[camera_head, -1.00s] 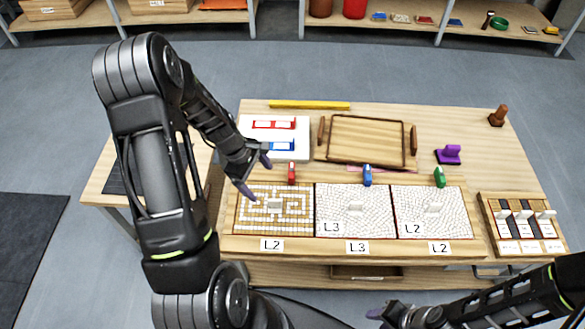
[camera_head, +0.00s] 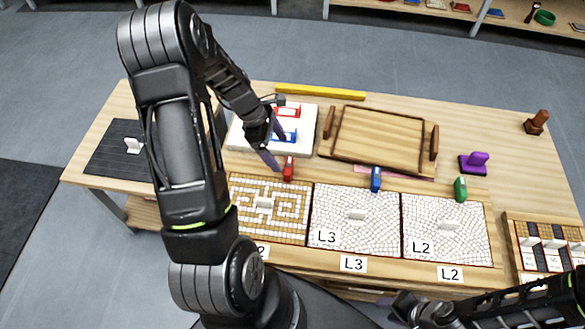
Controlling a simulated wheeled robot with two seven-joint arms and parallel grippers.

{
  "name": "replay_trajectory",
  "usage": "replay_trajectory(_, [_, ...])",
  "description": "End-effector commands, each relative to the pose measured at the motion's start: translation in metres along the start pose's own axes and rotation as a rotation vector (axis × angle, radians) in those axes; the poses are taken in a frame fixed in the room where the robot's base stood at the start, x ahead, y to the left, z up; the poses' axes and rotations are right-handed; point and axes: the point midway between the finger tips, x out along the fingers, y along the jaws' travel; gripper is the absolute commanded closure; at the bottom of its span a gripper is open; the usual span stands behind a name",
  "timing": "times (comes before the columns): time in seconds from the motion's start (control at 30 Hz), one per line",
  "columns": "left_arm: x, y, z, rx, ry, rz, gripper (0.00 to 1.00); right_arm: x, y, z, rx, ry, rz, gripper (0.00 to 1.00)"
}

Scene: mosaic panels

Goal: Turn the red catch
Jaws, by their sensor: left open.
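The red catch (camera_head: 288,169) stands upright at the back edge of the left mosaic panel (camera_head: 240,212), which has a white spiral-like pattern on brown. My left gripper (camera_head: 278,151) is open just behind and left of the red catch. Its nearer purple fingertip is close beside the catch; I cannot tell whether they touch. A blue catch (camera_head: 376,179) and a green catch (camera_head: 460,189) stand behind the middle panel (camera_head: 340,240) and the right panel (camera_head: 440,250). My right gripper (camera_head: 405,308) is low at the table's front, partly hidden, its opening unclear.
A white board (camera_head: 240,135) with red and blue handled pieces lies behind my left gripper. A wooden tray (camera_head: 380,135), a yellow bar (camera_head: 320,92), a purple stamp (camera_head: 474,163) and a brown knob (camera_head: 537,122) are further back. A sample box (camera_head: 512,222) is at right.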

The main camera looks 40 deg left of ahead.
Motion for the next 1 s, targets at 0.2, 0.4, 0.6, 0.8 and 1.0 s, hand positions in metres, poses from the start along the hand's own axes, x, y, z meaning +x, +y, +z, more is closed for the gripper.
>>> replay_trajectory(0.2, [0.011, 0.0, -0.005, 0.001, 0.0, 0.001, 0.13, 0.011, 0.004, 0.0, 0.0, 0.001, 0.0, 0.64])
replay_trajectory(0.4, [0.01, 0.0, -0.004, 0.001, 0.0, 0.0, 0.13, 0.011, 0.004, 0.0, 0.0, 0.001, 0.0, 0.64])
replay_trajectory(0.6, [0.017, 0.0, -0.005, 0.0, 0.0, -0.001, 0.13, 0.011, 0.004, 0.0, 0.0, 0.001, 0.0, 0.64])
replay_trajectory(0.8, [0.042, -0.001, -0.005, 0.0, 0.0, -0.003, 0.13, 0.014, 0.005, 0.0, -0.001, 0.001, 0.0, 0.64])
replay_trajectory(1.0, [0.073, 0.0, -0.005, 0.001, 0.0, -0.002, 0.13, 0.017, 0.007, 0.0, -0.001, 0.001, 0.0, 0.64])
